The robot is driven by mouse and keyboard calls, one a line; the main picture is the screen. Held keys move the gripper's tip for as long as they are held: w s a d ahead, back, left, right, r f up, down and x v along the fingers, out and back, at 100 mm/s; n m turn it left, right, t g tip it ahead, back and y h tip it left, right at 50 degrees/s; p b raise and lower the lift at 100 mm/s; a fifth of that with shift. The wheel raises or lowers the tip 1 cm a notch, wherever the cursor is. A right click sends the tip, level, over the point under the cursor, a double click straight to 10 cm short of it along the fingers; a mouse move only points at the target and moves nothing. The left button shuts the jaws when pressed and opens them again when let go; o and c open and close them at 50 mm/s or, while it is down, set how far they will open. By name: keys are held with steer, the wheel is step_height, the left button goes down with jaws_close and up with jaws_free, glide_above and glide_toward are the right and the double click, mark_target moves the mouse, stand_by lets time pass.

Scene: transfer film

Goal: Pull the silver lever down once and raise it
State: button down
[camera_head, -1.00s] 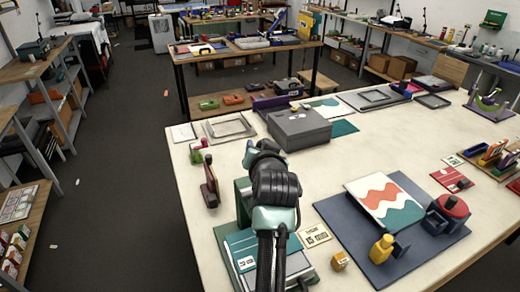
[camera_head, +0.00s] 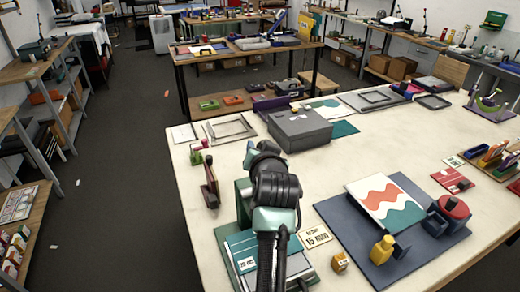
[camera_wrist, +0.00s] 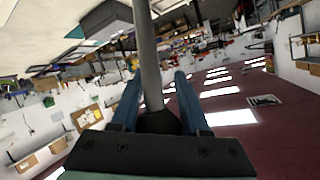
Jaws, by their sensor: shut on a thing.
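The silver lever (camera_wrist: 148,50) is a grey metal rod that runs up from between my fingers in the wrist view. My gripper (camera_wrist: 155,88) has its two blue fingers on either side of the rod, shut on it near a dark piece at their base. In the head view my arm covers the gripper and the lever. A green machine (camera_head: 243,192) with a teal-topped base (camera_head: 238,248) shows partly behind my arm at the table's near left. The lever's joint to it is hidden.
A grey box (camera_head: 299,128) stands on the white table behind my arm.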

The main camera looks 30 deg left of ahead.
steer(key=shift+s+d+f, duration=0.1)
steer(key=shift+f, duration=0.45)
steer(key=c, duration=0.7)
jaws_free()
steer(key=o, duration=0.4)
steer(key=shift+w, duration=0.25)
steer(key=shift+c, duration=0.2)
steer(key=shift+r, duration=0.15)
steer(key=shift+s+r, duration=0.1)
steer(key=shift+s, duration=0.05)
steer(key=b+v, duration=0.3)
steer(key=v, duration=0.9)
steer(key=shift+s+d+b, duration=0.2)
steer(key=shift+b, duration=0.2)
steer(key=shift+r, duration=0.15)
